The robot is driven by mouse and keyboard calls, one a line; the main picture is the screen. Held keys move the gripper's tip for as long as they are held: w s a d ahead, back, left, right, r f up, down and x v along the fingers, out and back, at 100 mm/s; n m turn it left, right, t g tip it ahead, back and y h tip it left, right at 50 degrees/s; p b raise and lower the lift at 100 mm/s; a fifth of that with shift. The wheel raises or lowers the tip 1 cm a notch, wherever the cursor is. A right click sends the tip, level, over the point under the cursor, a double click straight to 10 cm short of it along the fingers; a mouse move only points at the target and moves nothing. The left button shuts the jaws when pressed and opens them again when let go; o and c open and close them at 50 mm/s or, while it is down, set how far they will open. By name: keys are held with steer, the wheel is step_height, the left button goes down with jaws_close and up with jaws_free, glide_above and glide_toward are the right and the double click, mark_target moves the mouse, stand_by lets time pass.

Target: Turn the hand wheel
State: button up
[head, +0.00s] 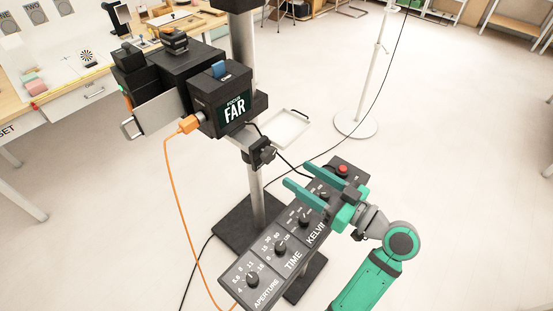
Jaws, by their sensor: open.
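No part is plainly a hand wheel; the black clamp with a knob (261,152) on the column may be it, but it is too small to tell. Above it is a black camera rig with a display (234,107) reading "FOCUS FAR". My gripper (299,176) is open and empty, its green fingers pointing left above the far part of the control panel, to the right of and below the clamp. The fingers look apart from the clamp. My gripper partly hides the panel's KELVIN dial.
A slanted control panel (272,256) carries the APERTURE knob (252,279), the TIME knob (280,249) and a red button (343,169). An orange cable (172,200) hangs from the rig. A white stand (357,124) is behind. Open floor lies to the right.

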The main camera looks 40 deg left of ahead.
mark_target(272, 157)
steer(key=a, duration=0.9)
steer(key=shift+w, duration=0.35)
steer(key=c, duration=1)
